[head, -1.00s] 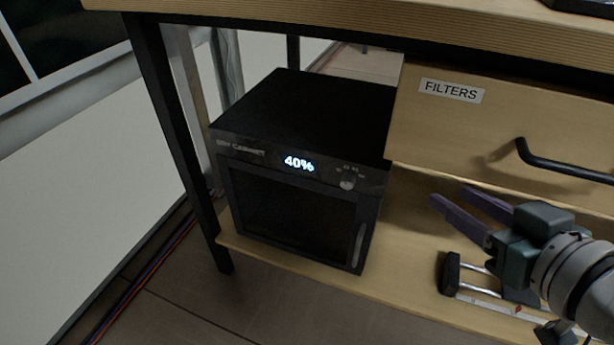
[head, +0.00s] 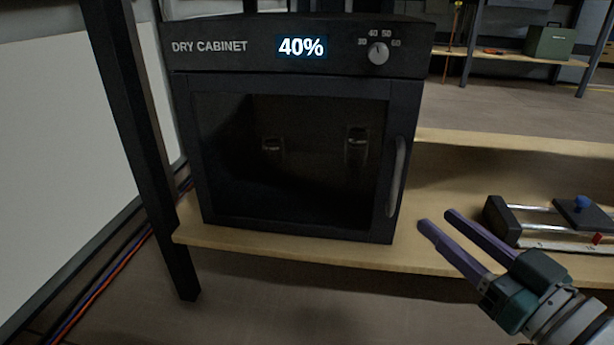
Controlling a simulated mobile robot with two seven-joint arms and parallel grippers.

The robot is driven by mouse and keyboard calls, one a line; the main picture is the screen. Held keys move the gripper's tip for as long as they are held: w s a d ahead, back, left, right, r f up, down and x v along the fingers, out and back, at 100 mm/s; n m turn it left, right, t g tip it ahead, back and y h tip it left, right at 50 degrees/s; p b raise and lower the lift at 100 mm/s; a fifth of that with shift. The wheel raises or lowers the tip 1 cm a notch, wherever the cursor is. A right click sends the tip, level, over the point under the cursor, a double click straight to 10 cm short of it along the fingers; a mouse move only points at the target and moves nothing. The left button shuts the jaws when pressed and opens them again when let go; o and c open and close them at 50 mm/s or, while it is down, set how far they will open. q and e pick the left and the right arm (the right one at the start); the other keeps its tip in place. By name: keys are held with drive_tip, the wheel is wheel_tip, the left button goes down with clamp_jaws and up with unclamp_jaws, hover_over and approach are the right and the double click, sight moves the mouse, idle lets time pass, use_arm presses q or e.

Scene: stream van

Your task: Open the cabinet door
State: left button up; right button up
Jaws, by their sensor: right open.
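The black dry cabinet (head: 300,75) stands on a low wooden shelf, with a lit "40%" display and a knob on its top panel. Its dark glass door (head: 290,160) is shut, and shapes like bottles or lenses show dimly behind the glass. A grey vertical handle (head: 397,176) runs along the door's right edge. My right gripper (head: 437,220) is open and empty, to the right of and a little below the handle, apart from it. Its two purple fingers point up and left towards the handle. My left gripper is not in view.
The wooden shelf (head: 440,262) carries a slider-like device with rails (head: 550,225) to the right of my gripper. A black table leg (head: 150,160) stands left of the cabinet. Cables lie on the floor at left. The floor before the door looks clear.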

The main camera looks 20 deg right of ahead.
sight(398, 186)
drive_tip(key=w+b, duration=0.4)
drive_tip(key=w, duration=0.4)
drive_tip(key=shift+w+b, duration=0.3)
drive_tip(key=shift+b, duration=0.1)
drive_tip(key=shift+w, duration=0.45)
drive_tip(key=shift+r, duration=0.1)
drive_tip(key=c, duration=0.6)
clamp_jaws()
